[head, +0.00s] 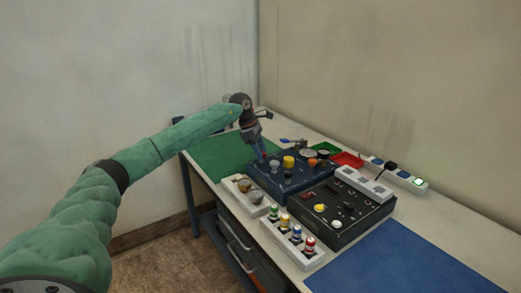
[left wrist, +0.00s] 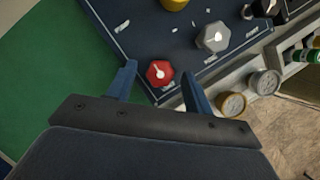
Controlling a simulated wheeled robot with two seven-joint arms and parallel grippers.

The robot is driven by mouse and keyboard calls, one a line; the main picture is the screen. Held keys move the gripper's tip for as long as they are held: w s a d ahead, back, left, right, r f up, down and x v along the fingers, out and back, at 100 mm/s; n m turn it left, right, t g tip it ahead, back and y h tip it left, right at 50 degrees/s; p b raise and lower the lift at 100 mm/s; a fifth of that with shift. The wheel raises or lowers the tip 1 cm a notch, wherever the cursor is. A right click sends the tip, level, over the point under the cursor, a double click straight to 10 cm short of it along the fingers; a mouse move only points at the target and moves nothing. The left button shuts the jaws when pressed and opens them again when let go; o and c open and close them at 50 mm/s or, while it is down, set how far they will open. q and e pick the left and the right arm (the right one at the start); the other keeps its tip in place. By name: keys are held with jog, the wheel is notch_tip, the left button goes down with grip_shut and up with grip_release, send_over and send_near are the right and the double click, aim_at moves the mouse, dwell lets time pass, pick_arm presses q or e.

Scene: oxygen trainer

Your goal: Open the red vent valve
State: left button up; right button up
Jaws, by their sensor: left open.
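The red vent valve (left wrist: 159,73) is a red knob with a white pointer mark, near a corner of the dark blue panel (left wrist: 120,12) in the left wrist view. My left gripper (left wrist: 158,68) is open, with one blue finger on each side of the red knob. I cannot tell whether either finger touches it. In the head view my left gripper (head: 259,152) points down at the panel's back left part and largely hides the red knob. My right gripper is not in view.
A grey knob (left wrist: 213,37) and a yellow knob (head: 289,161) stand near the red one. A black control box (head: 345,222) and a white strip of coloured bottles (head: 291,243) are to the right and front. Green mat (head: 215,157) and blue mat (head: 405,265) are bare.

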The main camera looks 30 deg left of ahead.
pick_arm(q)
jog(key=shift+d+f, duration=0.1)
jog(key=shift+f, duration=0.1)
jog(key=shift+c, duration=0.4)
jog(key=c, duration=0.9)
